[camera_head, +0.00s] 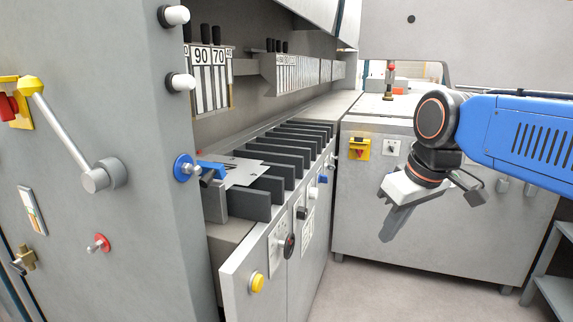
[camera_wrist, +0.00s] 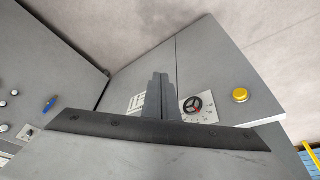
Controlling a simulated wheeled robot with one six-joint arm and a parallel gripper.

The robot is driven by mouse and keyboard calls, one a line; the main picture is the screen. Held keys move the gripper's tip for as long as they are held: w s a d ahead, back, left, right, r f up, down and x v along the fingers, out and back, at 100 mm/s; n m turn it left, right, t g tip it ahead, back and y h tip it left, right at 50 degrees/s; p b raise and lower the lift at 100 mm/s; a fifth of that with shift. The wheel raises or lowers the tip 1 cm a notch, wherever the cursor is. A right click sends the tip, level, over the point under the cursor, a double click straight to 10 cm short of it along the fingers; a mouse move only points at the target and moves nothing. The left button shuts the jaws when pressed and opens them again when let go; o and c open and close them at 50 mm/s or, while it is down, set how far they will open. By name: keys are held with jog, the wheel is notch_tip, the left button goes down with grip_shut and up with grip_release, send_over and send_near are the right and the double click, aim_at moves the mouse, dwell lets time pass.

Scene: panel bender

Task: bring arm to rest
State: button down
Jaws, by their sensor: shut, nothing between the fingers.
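My gripper (camera_head: 388,226) hangs from my blue arm at the right of the head view. Its fingers are together and point down and a little left, with nothing between them. It is in open air in front of the grey cabinet, to the right of the panel bender (camera_head: 165,215). In the wrist view my gripper (camera_wrist: 158,80) shows as shut grey fingers at the centre, in front of grey machine panels. I see no contact between the fingers and the machine.
A lever with a yellow end (camera_head: 33,88) is on the machine's left face. A row of dark slotted plates (camera_head: 285,155) holds a light sheet (camera_head: 238,170). A yellow button (camera_head: 257,283) sits on the front panel. A grey shelf (camera_head: 558,290) stands at lower right. The floor (camera_head: 400,295) is clear.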

jog(key=s+d+f+m+t+h, duration=0.1)
jog(key=s+d+f+m, duration=0.4)
jog(key=s+d+f, duration=0.3)
jog(key=s+f, duration=0.4)
jog(key=f, duration=0.3)
jog(key=shift+f+h, duration=0.3)
